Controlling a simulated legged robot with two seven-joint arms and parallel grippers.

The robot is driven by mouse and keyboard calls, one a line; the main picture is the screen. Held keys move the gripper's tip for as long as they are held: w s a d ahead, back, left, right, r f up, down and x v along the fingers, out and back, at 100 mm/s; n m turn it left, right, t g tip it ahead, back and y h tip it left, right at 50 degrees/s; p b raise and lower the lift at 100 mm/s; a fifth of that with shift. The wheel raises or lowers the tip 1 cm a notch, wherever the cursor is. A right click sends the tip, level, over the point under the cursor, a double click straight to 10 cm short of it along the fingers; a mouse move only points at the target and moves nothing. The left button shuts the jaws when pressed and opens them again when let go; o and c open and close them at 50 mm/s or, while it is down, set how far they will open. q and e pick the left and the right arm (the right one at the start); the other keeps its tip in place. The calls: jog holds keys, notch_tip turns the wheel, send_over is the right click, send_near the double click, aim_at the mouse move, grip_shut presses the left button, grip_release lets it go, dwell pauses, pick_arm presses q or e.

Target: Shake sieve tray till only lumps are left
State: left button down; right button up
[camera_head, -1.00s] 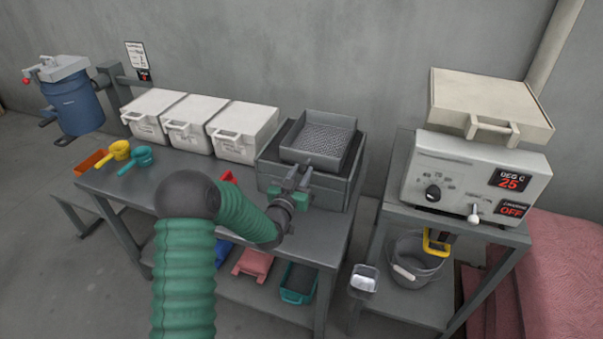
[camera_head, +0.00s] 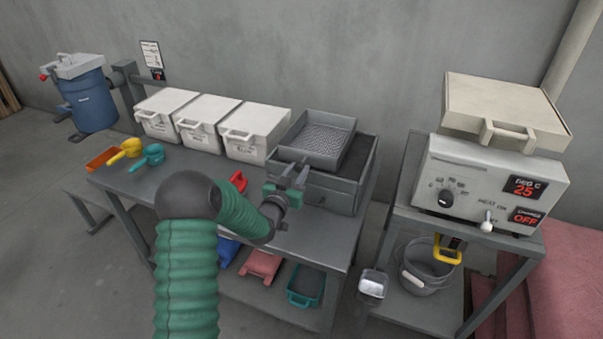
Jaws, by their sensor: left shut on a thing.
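The sieve tray (camera_head: 322,137) is a grey square tray with a perforated mesh floor. It sits over the grey box (camera_head: 330,190) on the bench, shifted toward the box's left side, so part of the box's dark inside shows at the right. No lumps can be made out on the mesh at this size. My left gripper (camera_head: 290,178), with green fingers on a green ribbed arm, is shut on the tray's front handle (camera_head: 299,167). My right gripper does not show.
Three white lidded bins (camera_head: 207,122) stand left of the box. Yellow (camera_head: 128,149) and teal (camera_head: 149,157) scoops lie at the bench's left. A heater unit (camera_head: 490,180) reading 25 and OFF stands on the right-hand table. A grey bucket (camera_head: 425,268) is below it.

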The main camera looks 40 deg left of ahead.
pick_arm(q)
jog(key=c, duration=1.1)
grip_release()
jog(key=shift+d+r, duration=0.1)
jog(key=shift+d, duration=0.05)
jog(key=v, duration=1.6)
jog(key=shift+s+b, duration=0.4)
jog(key=shift+b, duration=0.05)
